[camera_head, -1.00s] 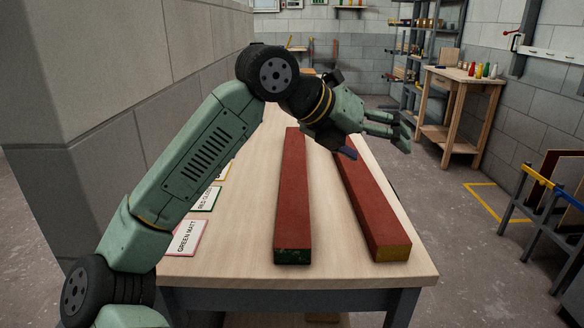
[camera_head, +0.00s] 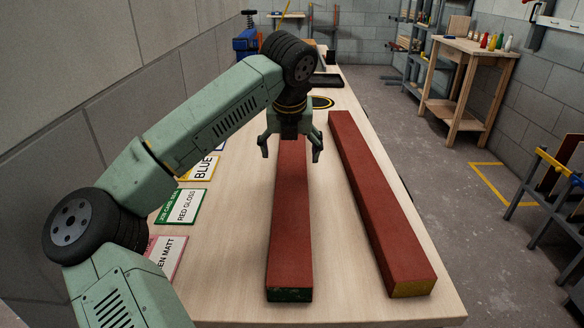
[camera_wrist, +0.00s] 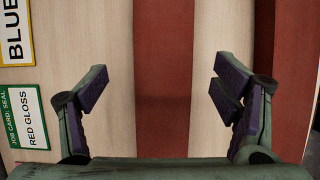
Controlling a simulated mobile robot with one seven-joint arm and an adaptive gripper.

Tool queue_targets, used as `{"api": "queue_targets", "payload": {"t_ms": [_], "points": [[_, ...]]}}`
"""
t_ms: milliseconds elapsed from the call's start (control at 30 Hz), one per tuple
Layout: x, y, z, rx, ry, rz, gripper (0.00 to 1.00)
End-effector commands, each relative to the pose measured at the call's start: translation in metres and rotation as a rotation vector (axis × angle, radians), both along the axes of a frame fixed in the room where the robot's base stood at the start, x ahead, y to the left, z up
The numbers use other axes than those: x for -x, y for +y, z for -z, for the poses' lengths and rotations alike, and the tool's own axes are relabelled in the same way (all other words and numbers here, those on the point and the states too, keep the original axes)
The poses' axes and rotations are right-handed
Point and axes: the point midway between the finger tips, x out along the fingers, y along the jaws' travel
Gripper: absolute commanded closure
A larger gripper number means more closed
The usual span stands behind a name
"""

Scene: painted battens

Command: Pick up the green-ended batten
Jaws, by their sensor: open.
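The green-ended batten (camera_head: 290,230) is a long red bar lying lengthwise on the pale bench, with dark green paint on its near end. My gripper (camera_head: 290,152) is above its far part, fingers pointing down, one to each side of the bar. In the wrist view the batten (camera_wrist: 175,80) runs between the open fingers of my gripper (camera_wrist: 162,92), with bare bench showing on both sides of it. The fingers look apart from it. A second red batten with a yellow end (camera_head: 385,215) lies to the right, and its edge shows in the wrist view (camera_wrist: 264,40).
Job cards lie along the left of the bench, including the red gloss card (camera_head: 182,207) and the blue card (camera_head: 202,168). A block wall stands close on the left. A black tray (camera_head: 326,80) and a blue vise (camera_head: 247,42) are at the far end.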

Motion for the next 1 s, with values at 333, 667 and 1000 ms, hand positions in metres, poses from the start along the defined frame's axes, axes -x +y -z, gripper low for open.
{"api": "queue_targets", "payload": {"t_ms": [333, 667, 1000], "points": [[-0.015, -0.004, 0.03, 0.002, 0.005, 0.002, 0.18], [-0.027, -0.004, 0.059, 0.0, 0.0, 0.002, 0.18], [-0.027, -0.004, 0.059, 0.0, 0.0, 0.002, 0.31]]}}
